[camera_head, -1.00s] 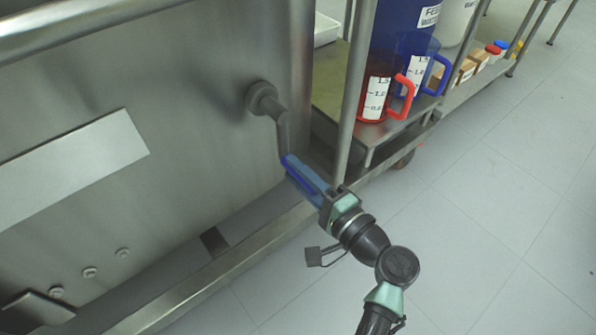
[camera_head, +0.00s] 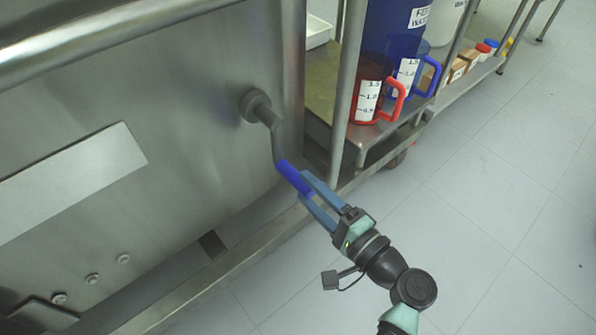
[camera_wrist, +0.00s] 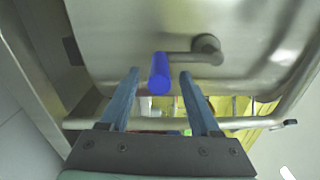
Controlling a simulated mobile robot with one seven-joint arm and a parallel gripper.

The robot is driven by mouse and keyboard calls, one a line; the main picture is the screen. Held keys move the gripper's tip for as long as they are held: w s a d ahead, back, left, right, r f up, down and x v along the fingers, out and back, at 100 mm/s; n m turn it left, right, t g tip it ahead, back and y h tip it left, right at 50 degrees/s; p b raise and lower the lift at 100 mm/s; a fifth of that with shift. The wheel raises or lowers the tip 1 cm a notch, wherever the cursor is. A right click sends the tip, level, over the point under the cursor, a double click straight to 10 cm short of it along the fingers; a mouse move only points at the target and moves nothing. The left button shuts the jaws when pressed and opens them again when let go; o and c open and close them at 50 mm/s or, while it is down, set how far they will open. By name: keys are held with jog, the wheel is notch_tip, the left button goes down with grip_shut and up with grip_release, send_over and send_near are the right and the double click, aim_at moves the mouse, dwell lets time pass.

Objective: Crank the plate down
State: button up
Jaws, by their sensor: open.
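The crank sits on the steel side panel, with a round hub (camera_head: 256,105) and a bent grey arm (camera_head: 276,141). The crank arm hangs down from the hub and ends in a blue handle (camera_head: 294,178) that points out from the panel. My gripper (camera_head: 305,187) is open, with its two blue fingers on either side of the handle's outer end. In the wrist view the blue handle (camera_wrist: 160,74) stands between the open fingertips (camera_wrist: 160,73), with a gap on both sides. The plate cannot be made out for certain.
A steel shelf cart (camera_head: 340,120) stands right of the panel, its post close to the handle. It carries a red jug (camera_head: 367,92), a blue jug (camera_head: 408,72) and small boxes (camera_head: 456,70). A low steel rail (camera_head: 235,252) runs below. The floor at right is clear.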

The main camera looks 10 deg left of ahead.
jog(key=p+v, duration=0.2)
jog(key=v, duration=0.6)
jog(key=shift+s+d+p, duration=0.15)
jog(key=shift+d+p, duration=0.1)
jog(key=shift+p, duration=0.15)
